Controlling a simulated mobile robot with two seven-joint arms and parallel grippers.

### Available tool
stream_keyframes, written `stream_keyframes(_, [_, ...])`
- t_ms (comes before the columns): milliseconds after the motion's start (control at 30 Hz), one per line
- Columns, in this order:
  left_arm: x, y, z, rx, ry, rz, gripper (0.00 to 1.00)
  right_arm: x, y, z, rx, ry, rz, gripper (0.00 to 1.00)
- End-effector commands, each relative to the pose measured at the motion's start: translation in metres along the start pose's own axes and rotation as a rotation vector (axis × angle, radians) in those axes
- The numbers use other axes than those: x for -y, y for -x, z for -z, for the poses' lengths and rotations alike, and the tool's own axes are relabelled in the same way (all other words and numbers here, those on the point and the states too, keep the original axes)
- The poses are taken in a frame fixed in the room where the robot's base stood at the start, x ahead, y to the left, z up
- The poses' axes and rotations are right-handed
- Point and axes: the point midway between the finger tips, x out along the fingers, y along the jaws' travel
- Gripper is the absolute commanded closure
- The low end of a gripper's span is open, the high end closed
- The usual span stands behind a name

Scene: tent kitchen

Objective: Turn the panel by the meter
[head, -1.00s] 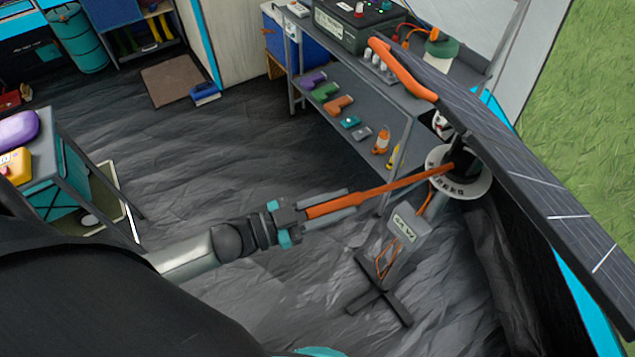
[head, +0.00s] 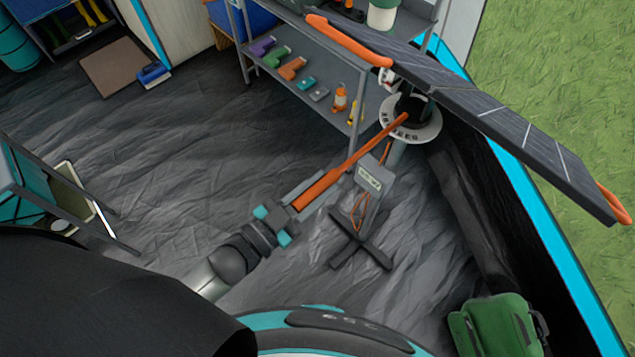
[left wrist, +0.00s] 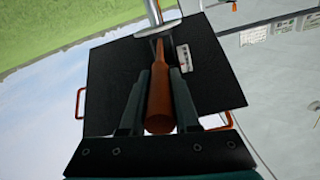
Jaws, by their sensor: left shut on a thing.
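The dark solar panel (head: 500,115) stands tilted on a post at the right in the head view, with an orange grip at each end. A long orange handle (head: 362,150) runs from the post down to the left. A white lettered ring (head: 425,133) surrounds the post below the panel. The grey meter (head: 369,181) with a small display stands on the post's lower part; its reading is too small to tell. My left gripper (head: 318,186) is shut on the handle's free end. The left wrist view shows the handle (left wrist: 160,90) between the fingers and the panel's dark underside (left wrist: 215,80). My right gripper is out of view.
A grey shelf (head: 290,85) with several small items stands behind the post. The post's dark crossed foot (head: 360,248) rests on the floor. A green bag (head: 497,325) lies at the lower right.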

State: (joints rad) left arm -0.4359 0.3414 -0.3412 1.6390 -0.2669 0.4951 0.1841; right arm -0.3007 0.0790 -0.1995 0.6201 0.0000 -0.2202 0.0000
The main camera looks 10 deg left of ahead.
Motion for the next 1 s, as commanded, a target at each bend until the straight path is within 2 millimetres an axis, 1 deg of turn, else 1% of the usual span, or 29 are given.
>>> stream_keyframes(100, [-0.001, 0.001, -0.002, 0.004, 0.003, -0.001, 1.0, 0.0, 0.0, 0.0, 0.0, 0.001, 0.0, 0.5])
stream_keyframes(133, [-0.001, 0.001, -0.002, 0.005, 0.003, -0.001, 0.67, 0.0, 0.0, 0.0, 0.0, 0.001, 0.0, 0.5])
stream_keyframes(367, [-0.001, 0.001, -0.001, 0.002, 0.003, -0.001, 0.41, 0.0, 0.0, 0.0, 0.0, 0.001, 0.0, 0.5])
stream_keyframes(833, [0.0, 0.001, -0.001, 0.001, 0.002, -0.001, 0.41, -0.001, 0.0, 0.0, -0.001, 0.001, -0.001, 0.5])
stream_keyframes(933, [0.0, 0.007, -0.001, 0.003, 0.002, -0.001, 0.41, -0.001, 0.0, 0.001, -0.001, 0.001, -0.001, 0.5])
stream_keyframes(1000, [-0.001, 0.014, -0.001, 0.003, 0.002, -0.001, 0.41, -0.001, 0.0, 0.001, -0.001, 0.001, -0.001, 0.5])
